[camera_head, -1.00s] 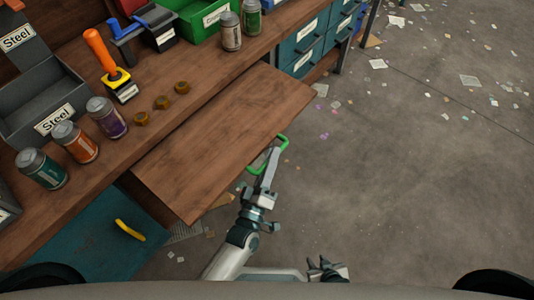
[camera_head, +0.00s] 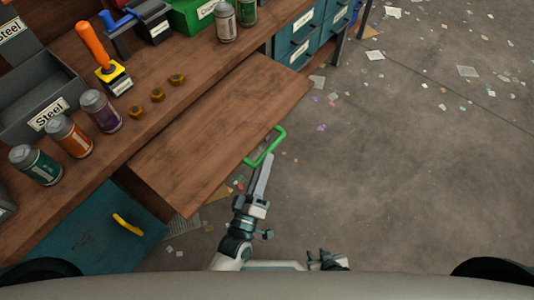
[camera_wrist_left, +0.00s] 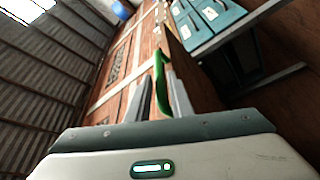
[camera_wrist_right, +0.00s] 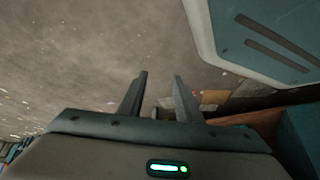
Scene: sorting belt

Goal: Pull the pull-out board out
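The brown pull-out board (camera_head: 215,125) extends from under the workbench top, over the floor. Its green handle (camera_head: 266,147) is on its front edge. Whether a finger touches the handle cannot be told. My right gripper (camera_head: 322,258) is low near my base, away from the board. In the right wrist view its fingers (camera_wrist_right: 160,90) are apart and empty.
The workbench top (camera_head: 160,130) carries several cans, nuts, an orange-handled tool (camera_head: 95,45) and bins. Teal drawers (camera_head: 300,35) stand at the back. The floor at right is open, with paper scraps.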

